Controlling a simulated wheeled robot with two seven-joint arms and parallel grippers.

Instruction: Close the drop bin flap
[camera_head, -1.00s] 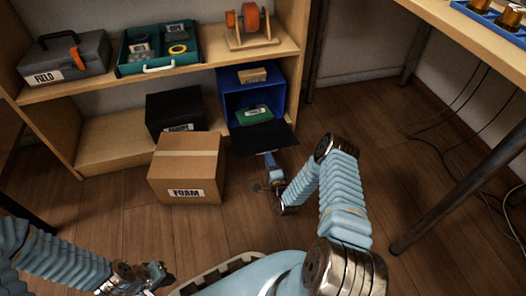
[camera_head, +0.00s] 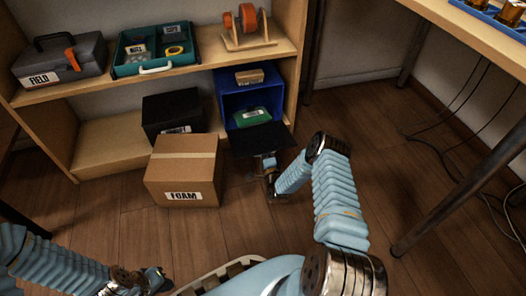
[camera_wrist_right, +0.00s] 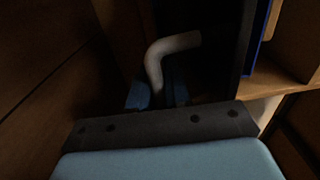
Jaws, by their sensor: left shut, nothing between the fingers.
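The blue drop bin (camera_head: 225,108) stands on the lower shelf with its front open. Its black flap (camera_head: 262,139) is lowered, sticking out from the bin's lower front edge. My right gripper (camera_head: 268,163) is at the flap's front edge, partly hidden by the flap. In the right wrist view a bent grey bar (camera_wrist_right: 172,46) runs down to the blue fingertips (camera_wrist_right: 157,92). My left gripper (camera_head: 158,281) is shut and empty at the lower left, far from the bin.
A FOAM carton (camera_head: 183,172) stands on the floor left of the flap, with a black box (camera_head: 172,110) behind it. A green item (camera_head: 251,117) and a small tan box (camera_head: 249,76) are in the bin. A table leg (camera_head: 440,186) stands at right.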

